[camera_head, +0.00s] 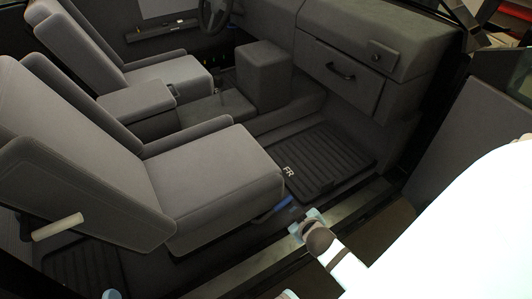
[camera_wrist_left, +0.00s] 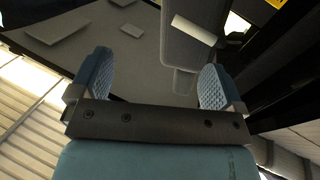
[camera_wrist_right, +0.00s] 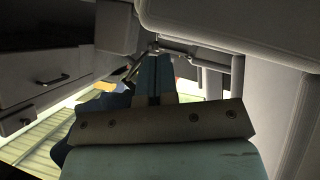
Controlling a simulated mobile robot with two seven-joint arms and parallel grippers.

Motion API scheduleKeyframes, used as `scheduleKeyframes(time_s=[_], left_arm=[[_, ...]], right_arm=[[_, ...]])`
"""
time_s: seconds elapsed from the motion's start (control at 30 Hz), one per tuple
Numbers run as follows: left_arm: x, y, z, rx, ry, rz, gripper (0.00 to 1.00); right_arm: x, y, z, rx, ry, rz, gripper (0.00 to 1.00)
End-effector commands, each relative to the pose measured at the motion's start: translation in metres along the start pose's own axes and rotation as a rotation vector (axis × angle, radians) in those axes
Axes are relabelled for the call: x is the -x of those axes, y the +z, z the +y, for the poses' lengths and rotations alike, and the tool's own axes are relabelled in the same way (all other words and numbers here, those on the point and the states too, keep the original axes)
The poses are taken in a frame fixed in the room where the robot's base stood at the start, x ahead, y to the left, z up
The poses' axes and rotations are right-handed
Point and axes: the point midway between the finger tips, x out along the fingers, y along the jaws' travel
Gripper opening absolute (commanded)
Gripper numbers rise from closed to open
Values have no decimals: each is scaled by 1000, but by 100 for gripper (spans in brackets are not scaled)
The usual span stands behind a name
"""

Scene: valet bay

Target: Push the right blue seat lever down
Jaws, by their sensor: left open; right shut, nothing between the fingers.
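The blue seat lever (camera_head: 284,203) shows as a small blue piece low at the front edge of the near grey seat (camera_head: 215,175). Most of it is in shadow or hidden under the cushion. My right gripper (camera_head: 303,224) is just in front of it, over the door sill; I cannot tell whether they touch. In the right wrist view the right fingers (camera_wrist_right: 153,75) are shut and empty, pointing under the seat cushion (camera_wrist_right: 240,30) toward metal bars. My left gripper (camera_wrist_left: 155,85) is open and empty, near the seat's back side; its tip barely shows at the head view's bottom edge (camera_head: 112,294).
A ribbed floor mat (camera_head: 325,160) marked FR lies ahead of the seat. The dashboard has a handled glovebox (camera_head: 340,80). The dark sill (camera_head: 350,205) runs along the near side. Footwell space above the mat is clear.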

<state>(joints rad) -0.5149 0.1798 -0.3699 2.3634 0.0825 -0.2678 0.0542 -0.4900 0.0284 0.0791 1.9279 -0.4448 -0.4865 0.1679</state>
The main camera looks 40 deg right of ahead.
Motion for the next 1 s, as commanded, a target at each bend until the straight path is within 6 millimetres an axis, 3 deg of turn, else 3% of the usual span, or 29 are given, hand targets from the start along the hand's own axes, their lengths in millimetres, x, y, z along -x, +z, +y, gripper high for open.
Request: scheduleKeyframes(time_s=[0.1,0.57,0.77,0.9,1.0], left_arm=[[0,3,0,3,5,12,95],[0,1,2,4,9,22,95],[-2,-10,8,16,39,97,95],[-1,-25,17,30,74,185,95],[-2,-24,19,38,90,198,95]], right_arm=[[-6,7,1,1,12,-3,0],[-9,7,2,2,14,-3,0],[-36,8,1,3,15,-2,0],[-67,9,1,2,15,-1,0],[-89,9,2,3,15,-1,0]])
